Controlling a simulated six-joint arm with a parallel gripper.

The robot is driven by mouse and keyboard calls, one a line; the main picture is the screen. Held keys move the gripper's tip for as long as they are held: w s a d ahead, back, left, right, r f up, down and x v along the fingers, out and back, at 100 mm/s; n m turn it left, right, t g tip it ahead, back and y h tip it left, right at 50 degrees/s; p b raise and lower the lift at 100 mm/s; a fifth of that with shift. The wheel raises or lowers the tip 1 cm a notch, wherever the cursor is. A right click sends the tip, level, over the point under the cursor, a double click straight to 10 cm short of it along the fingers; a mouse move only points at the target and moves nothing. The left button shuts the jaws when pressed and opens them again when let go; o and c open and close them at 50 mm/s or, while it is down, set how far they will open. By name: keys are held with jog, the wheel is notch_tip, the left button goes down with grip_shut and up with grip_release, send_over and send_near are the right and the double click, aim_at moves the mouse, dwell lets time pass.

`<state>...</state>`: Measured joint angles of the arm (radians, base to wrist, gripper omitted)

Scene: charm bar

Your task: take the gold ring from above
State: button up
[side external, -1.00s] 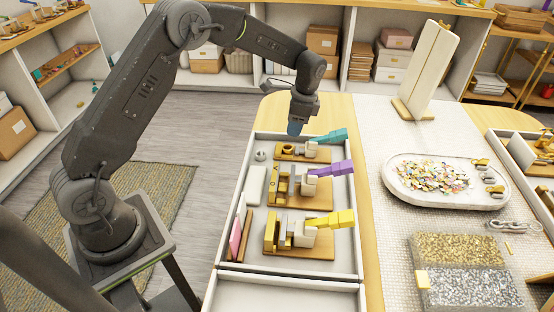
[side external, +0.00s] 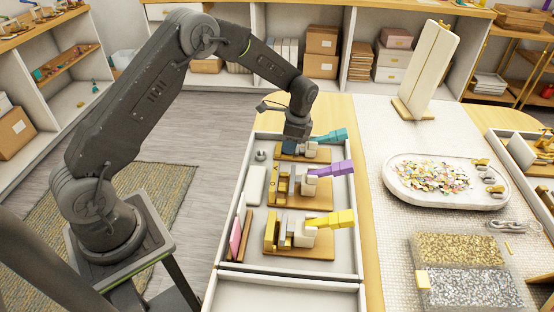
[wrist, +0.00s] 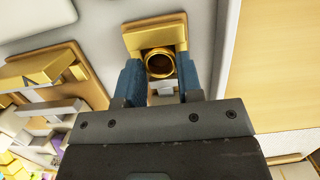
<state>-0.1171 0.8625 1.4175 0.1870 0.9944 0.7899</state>
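The gold ring (wrist: 159,63) shows in the wrist view, between the two blue fingers of my gripper (wrist: 160,80). It sits by a gold block on a small wooden base (wrist: 134,26). The fingers are apart, one on each side of the ring, with a gap visible beside it. In the side view my gripper (side external: 291,148) is down at the farthest clamp, the one with the teal handle (side external: 331,136). The ring is hidden there behind the gripper.
Two more clamps, with a purple handle (side external: 335,171) and a yellow handle (side external: 335,219), stand nearer in the same white tray (side external: 247,262). A small metal nut (side external: 261,155) and a white block (side external: 255,184) lie along the tray's left side. A dish of colourful chips (side external: 385,190) stands right.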

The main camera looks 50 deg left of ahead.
jog(key=c, duration=0.4)
jog(key=shift+r, duration=3.05)
